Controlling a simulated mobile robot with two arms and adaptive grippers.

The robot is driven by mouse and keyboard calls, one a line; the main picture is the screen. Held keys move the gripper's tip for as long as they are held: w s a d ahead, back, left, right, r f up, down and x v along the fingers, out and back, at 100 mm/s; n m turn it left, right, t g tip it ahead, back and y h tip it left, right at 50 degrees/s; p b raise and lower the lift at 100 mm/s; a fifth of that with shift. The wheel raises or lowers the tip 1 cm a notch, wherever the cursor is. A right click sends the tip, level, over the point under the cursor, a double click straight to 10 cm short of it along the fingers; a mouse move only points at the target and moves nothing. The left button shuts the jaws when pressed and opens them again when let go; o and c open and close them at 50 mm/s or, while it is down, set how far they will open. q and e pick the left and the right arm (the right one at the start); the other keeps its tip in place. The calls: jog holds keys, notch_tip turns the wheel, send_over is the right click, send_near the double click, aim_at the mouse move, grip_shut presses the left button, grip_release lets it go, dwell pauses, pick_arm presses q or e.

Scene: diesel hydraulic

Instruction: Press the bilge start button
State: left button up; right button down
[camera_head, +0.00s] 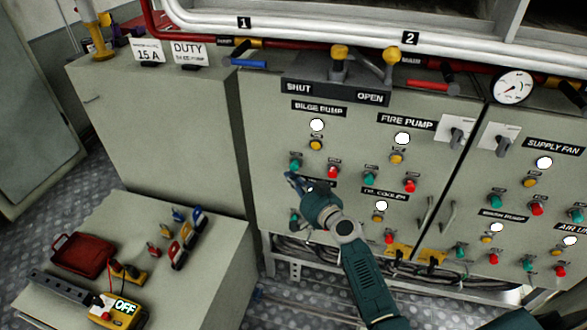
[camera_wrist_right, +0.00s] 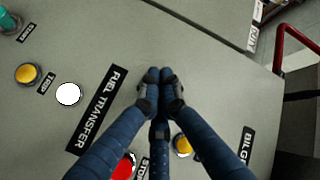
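The bilge pump group is on the grey panel under the label "BILGE PUMP" (camera_head: 318,108). It has a white lamp (camera_head: 317,124), a yellow button (camera_head: 316,144), a green button (camera_head: 295,163) and a red button (camera_head: 332,171). My right gripper (camera_head: 292,178) is just below the green button in the head view. In the right wrist view its fingers (camera_wrist_right: 159,75) are together, with nothing seen between them. They point at the panel; contact cannot be told. The green bilge button is not visible there. The red button (camera_wrist_right: 123,165) is beside the fingers. My left gripper is not in view.
The fuel transfer label (camera_wrist_right: 97,110) lies beside the fingers. The fire pump label (camera_head: 406,121) and its buttons are to the right. Valve levers (camera_head: 339,53) stick out above the panel. A low cabinet with a red tray (camera_head: 83,255) and a yellow meter (camera_head: 125,311) stands at the lower left.

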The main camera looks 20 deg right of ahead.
jog(key=shift+w+d, duration=0.1)
jog(key=shift+w+d, duration=0.15)
jog(key=shift+w, duration=0.1)
